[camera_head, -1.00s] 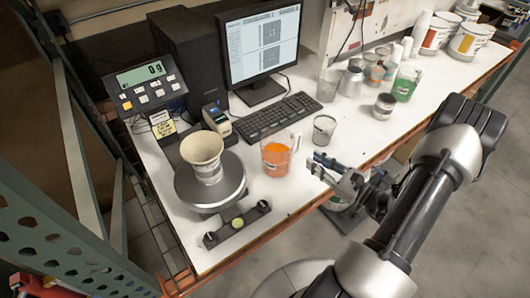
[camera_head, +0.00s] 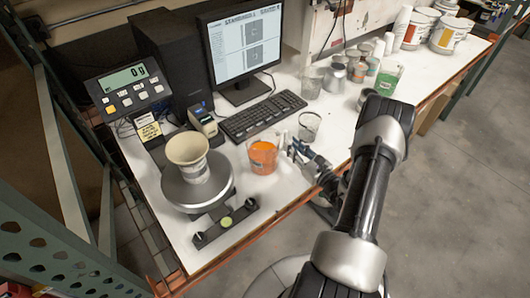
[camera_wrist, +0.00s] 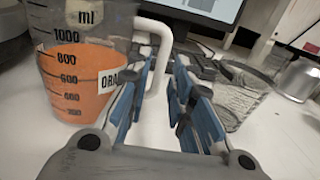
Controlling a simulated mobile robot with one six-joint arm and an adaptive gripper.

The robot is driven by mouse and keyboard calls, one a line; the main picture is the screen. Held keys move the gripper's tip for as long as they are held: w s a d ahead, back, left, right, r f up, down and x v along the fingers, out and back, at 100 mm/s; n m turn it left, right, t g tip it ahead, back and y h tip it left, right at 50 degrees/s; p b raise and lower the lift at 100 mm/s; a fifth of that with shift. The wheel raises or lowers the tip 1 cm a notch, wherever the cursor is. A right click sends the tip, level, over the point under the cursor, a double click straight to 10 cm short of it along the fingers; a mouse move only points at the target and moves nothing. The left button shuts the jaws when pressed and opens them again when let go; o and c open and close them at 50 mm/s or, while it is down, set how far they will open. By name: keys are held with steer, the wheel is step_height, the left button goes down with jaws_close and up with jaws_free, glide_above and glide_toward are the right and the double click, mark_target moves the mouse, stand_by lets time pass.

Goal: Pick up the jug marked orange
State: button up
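The clear jug holding orange liquid (camera_head: 263,158) stands upright on the white bench, to the right of the scale. In the wrist view the jug (camera_wrist: 80,75) fills the left side, with a scale in ml and a label starting "ORA". Its white handle (camera_wrist: 160,50) points toward my gripper. My gripper (camera_head: 295,151) is at the jug's right side, low over the bench. In the wrist view my gripper (camera_wrist: 164,72) is open, with the handle showing between its blue-padded fingers. I cannot tell whether a finger touches the handle.
A clear empty cup (camera_head: 309,127) stands just behind my gripper; it also shows right of the fingers in the wrist view (camera_wrist: 238,98). The scale with a paper cup (camera_head: 188,152) is left of the jug. A keyboard (camera_head: 262,115) lies behind. Several containers stand farther back right.

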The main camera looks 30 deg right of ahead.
mark_target(285, 138)
steer(key=shift+w+d, duration=0.1)
steer(key=shift+w, duration=2.65)
jaws_close()
